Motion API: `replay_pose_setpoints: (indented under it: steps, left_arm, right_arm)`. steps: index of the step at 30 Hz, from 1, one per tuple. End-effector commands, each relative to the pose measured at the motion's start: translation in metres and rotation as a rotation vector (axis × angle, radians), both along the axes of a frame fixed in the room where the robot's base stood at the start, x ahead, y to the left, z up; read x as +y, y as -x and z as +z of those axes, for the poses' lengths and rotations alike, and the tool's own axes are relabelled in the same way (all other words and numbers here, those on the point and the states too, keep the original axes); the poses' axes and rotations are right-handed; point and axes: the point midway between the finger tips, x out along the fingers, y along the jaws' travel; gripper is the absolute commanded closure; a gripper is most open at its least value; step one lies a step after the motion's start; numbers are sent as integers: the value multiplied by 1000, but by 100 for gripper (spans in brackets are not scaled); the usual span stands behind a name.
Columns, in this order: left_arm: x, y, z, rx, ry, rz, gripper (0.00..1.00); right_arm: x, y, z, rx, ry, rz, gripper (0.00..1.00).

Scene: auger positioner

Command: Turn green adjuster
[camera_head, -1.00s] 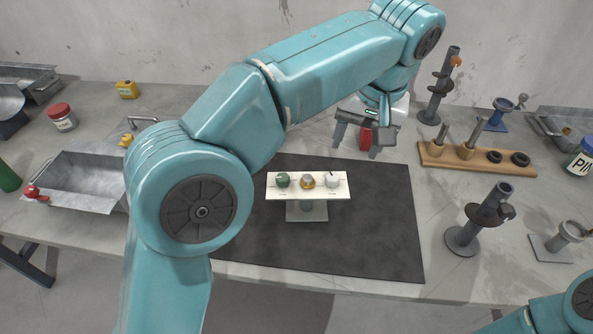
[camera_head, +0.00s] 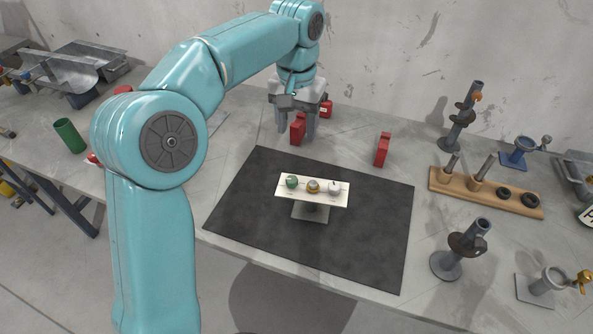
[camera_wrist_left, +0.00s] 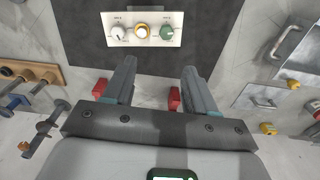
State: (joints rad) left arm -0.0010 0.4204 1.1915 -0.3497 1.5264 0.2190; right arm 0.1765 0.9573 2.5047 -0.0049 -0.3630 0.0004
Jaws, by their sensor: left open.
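The green adjuster (camera_head: 291,182) is a round knob at the left end of a white panel (camera_head: 284,197), on a stand over the black mat. A gold knob (camera_head: 313,186) and a white knob (camera_head: 334,187) sit beside it in a row. In the left wrist view the green adjuster (camera_wrist_left: 166,32) is at the panel's right end. My left gripper (camera_head: 297,132) is behind the panel, pointing down, apart from the knobs. Its fingers (camera_wrist_left: 158,68) are open, with nothing held between them. My right gripper is out of view.
Red blocks stand on the table behind the mat, one (camera_head: 382,150) to the right and one (camera_head: 298,128) by my left gripper. A wooden rack (camera_head: 487,193) and grey metal stands (camera_head: 457,250) are at right. The black mat (camera_head: 250,220) is clear around the panel stand.

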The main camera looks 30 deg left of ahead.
Motion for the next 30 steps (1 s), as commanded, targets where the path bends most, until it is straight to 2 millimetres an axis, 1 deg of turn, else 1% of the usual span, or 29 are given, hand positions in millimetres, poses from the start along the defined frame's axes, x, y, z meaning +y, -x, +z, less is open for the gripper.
replay_pose_setpoints:
  steps: [1,4,8,18,21,25,30]
  left_arm:
    - [7,1,1,4,0,14,44]
    - [12,2,-7,8,0,22,44]
    - [12,3,-30,11,0,22,44]
    - [10,4,-110,12,0,22,44]
    - [9,4,-130,11,0,20,44]
    - [8,4,-149,9,0,21,44]
    - [8,3,-162,7,0,21,44]
  right_arm:
    - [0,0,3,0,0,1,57]
    - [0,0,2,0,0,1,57]
    - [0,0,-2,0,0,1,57]
    - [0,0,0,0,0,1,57]
    - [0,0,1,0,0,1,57]
    - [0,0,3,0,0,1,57]
    - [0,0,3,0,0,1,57]
